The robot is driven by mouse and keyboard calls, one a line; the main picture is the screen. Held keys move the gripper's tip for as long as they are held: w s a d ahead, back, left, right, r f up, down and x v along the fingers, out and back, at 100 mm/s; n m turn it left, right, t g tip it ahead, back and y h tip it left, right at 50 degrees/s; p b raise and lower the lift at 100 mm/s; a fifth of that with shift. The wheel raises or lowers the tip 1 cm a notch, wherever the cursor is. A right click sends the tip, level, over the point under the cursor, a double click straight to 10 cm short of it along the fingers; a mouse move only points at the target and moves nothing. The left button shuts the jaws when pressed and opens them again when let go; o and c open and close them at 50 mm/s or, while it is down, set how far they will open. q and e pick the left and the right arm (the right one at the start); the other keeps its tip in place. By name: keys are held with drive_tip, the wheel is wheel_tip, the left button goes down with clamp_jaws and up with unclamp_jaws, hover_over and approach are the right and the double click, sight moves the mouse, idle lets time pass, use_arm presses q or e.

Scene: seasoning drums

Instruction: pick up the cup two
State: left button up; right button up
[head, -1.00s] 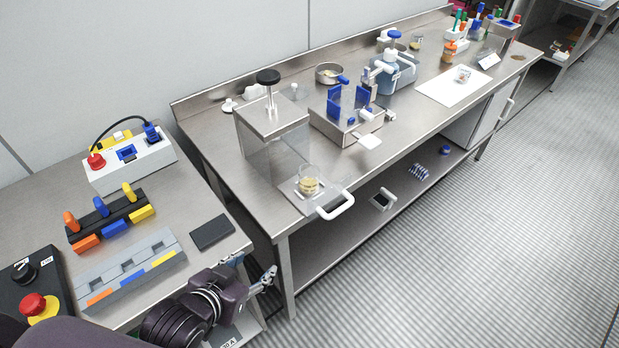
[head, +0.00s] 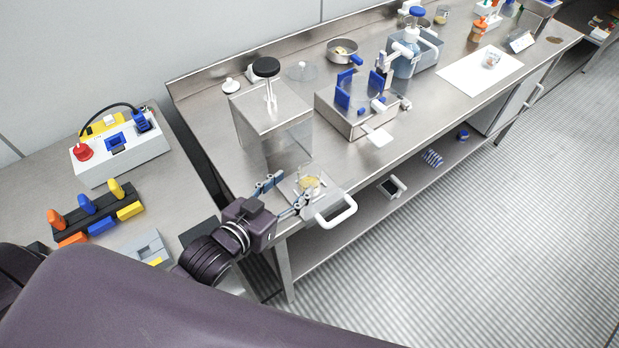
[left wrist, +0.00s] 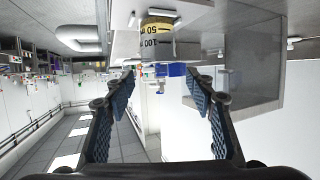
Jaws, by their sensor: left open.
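A clear cup with yellowish contents (head: 311,184) stands on the small tray with a white handle (head: 338,208), at the near left corner of the steel bench. It also shows in the left wrist view (left wrist: 158,42), with 50 and 100 marks, upside down in that picture. My left gripper (head: 288,191) is open beside the cup, on its left side. In the left wrist view, the two blue-padded fingers (left wrist: 160,88) are spread with nothing between them, and the cup lies beyond their tips. The frames do not show which cup is cup two. My right gripper is not in view.
A clear-walled box with a black knob (head: 272,125) stands behind the cup. A blue-posted device (head: 345,115) is to its right. Another cup (head: 491,60) stands on a white sheet (head: 465,78). A side table with switches (head: 122,150) is at left.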

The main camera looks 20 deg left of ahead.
sight(315, 168)
use_arm(q)
drive_tip(key=shift+x, duration=1.05)
drive_tip(key=shift+w+f+p, duration=0.1)
drive_tip(key=shift+w+p, duration=0.15)
drive_tip(key=shift+p, duration=0.1)
drive_tip(key=shift+w+d+f, duration=0.15)
drive_tip(key=shift+w+d, duration=0.1)
drive_tip(key=shift+w, duration=0.1)
drive_tip(key=x, duration=0.1)
drive_tip(key=p+x, duration=0.1)
drive_tip(key=x, duration=0.1)
drive_tip(key=shift+w+d+f, duration=0.15)
drive_tip(key=shift+w+f, duration=0.05)
drive_tip(key=shift+f, duration=0.15)
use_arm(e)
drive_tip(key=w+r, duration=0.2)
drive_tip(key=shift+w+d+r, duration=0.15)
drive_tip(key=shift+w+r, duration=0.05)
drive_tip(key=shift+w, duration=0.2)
use_arm(q)
drive_tip(key=c, duration=1)
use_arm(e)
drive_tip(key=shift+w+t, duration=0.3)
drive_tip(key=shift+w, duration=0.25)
